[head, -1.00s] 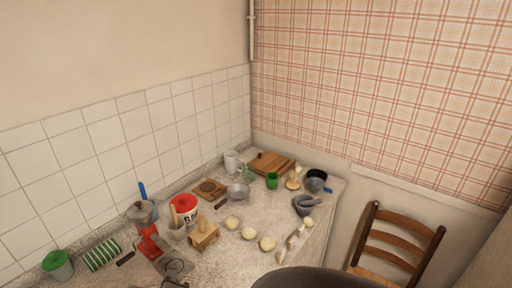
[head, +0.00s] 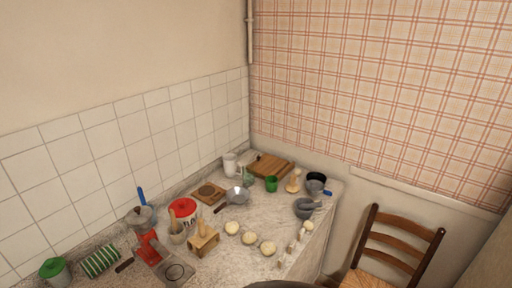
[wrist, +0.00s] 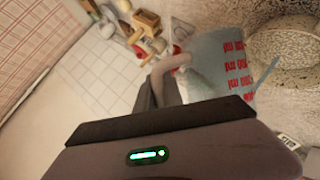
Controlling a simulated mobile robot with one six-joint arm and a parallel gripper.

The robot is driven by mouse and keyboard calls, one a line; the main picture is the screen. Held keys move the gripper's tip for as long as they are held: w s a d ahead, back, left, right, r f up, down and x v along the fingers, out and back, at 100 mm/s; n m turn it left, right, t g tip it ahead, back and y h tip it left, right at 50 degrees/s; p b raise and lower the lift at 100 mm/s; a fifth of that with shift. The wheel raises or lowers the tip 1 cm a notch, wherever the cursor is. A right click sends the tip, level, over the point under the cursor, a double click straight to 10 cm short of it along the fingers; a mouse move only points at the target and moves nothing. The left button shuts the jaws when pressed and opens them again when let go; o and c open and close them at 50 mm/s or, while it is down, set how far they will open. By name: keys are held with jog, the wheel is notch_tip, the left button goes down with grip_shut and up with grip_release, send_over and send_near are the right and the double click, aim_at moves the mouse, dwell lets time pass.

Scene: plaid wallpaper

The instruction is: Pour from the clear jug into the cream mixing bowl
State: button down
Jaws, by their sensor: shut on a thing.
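The clear jug (wrist: 222,62), with red markings on its side, shows in the wrist view just beyond my gripper (wrist: 160,88). My gripper is shut on the jug at its handle (wrist: 172,64); the fingers are partly hidden. A round, speckled cream vessel, which looks like the mixing bowl (wrist: 288,48), lies at the right, beside the jug in this view. I cannot tell whether jug and bowl touch, nor how much is in either. In the head view neither the jug nor the bowl can be made out.
The counter (head: 262,213) holds a flour tub (head: 183,210), a green cup (head: 271,184), a mortar (head: 304,208), a sieve (head: 237,195), a cutting board (head: 270,166) and several dough balls (head: 249,238). A wooden chair (head: 398,240) stands at the right.

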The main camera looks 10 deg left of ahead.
jog(key=shift+s+d, duration=0.1)
jog(key=shift+s, duration=0.1)
jog(key=shift+s, duration=0.1)
jog(key=shift+s+a+f, duration=0.1)
jog(key=shift+a+f, duration=0.15)
jog(key=shift+r, duration=0.1)
jog(key=shift+s+a+f, duration=0.15)
jog(key=shift+s+f, duration=0.05)
jog(key=shift+f, duration=0.05)
dwell(1.0)
